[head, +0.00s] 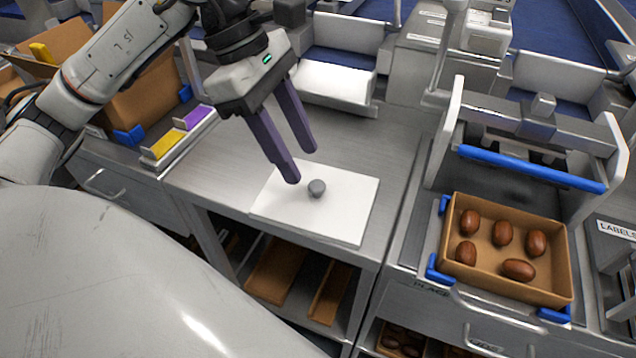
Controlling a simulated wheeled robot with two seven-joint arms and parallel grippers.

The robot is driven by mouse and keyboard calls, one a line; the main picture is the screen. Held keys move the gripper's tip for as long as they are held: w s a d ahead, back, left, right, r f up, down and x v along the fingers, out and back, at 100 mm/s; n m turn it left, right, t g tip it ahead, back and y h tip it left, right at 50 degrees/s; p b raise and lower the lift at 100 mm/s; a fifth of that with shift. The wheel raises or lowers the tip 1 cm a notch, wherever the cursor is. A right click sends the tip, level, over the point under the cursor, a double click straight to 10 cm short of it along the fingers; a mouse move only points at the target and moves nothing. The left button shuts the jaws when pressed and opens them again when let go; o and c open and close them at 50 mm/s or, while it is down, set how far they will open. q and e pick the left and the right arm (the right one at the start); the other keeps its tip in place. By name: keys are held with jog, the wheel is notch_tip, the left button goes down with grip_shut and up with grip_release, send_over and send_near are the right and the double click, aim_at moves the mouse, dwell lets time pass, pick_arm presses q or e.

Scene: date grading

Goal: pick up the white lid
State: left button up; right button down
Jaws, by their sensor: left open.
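The white lid (345,213) is a flat rectangular plate with a round grey knob (317,188) near its middle. It lies on the steel table (215,170) in the centre of the head view. My left gripper (303,167) comes in from the upper left, with its two dark purple fingers apart and pointing down toward the lid. The fingertips are just behind and to the left of the knob, with nothing between them. Whether a fingertip touches the lid cannot be told. My right gripper is not in view.
An open cardboard box (452,272) with several brown dates stands at the right, between blue corner holders, below a blue bar (530,168). A yellow block (163,144) and a purple block (192,118) sit at the table's left. Steel machinery stands behind; the table's front is clear.

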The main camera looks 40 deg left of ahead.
aim_at(316, 184)
pick_arm(q)
jog(key=x, duration=0.5)
jog(key=shift+d, duration=0.35)
grip_shut()
